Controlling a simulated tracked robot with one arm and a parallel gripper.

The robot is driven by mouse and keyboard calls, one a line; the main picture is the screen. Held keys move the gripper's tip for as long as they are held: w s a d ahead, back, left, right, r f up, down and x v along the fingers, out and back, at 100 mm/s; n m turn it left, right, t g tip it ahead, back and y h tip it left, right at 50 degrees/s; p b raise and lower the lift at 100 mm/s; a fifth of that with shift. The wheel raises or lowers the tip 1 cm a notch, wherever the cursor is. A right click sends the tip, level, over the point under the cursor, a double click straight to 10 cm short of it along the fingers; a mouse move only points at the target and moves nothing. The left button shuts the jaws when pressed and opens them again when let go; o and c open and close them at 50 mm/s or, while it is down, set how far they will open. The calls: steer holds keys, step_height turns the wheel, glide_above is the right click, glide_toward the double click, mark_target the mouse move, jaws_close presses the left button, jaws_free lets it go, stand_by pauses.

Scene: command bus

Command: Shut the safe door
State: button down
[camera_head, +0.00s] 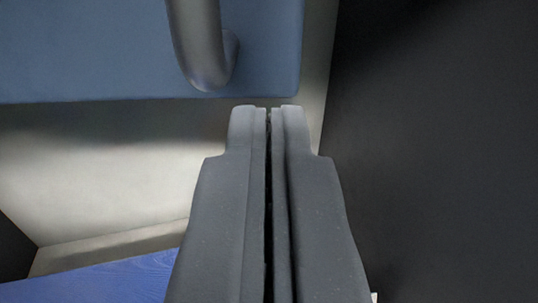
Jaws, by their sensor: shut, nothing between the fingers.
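My gripper (268,110) is shut and empty in the lower middle of the view, its fingertips pointing up the picture. A smooth blue panel (90,50) with a curved grey metal handle (202,55) fills the upper left, just beyond the fingertips. A large plain dark panel (440,150) fills the right side, right beside my gripper. I cannot tell for sure which of these panels is the safe door. Whether the fingertips touch the blue panel is not clear, but a narrow gap shows in the picture.
A pale wall or surface (90,180) lies below the blue panel, with a shadow across its top. A bright blue grained surface (110,280) is at the lower left. A dark edge shows at the far left. Little free room shows to the right of my gripper.

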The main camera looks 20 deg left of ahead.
steer(key=shift+x, duration=1.2)
steer(key=x, duration=0.8)
steer(key=shift+d+f, duration=0.1)
steer(key=shift+d, duration=0.05)
steer(key=shift+r, duration=0.65)
steer(key=shift+s+d+f, duration=0.2)
steer(key=shift+f, duration=0.1)
steer(key=b, duration=0.2)
glide_toward(278, 50)
steer(key=w+d+f, duration=0.2)
steer(key=d, duration=0.1)
steer(key=shift+w+d+f, duration=0.1)
steer(key=shift+w+d, duration=0.1)
steer(key=shift+w, duration=0.1)
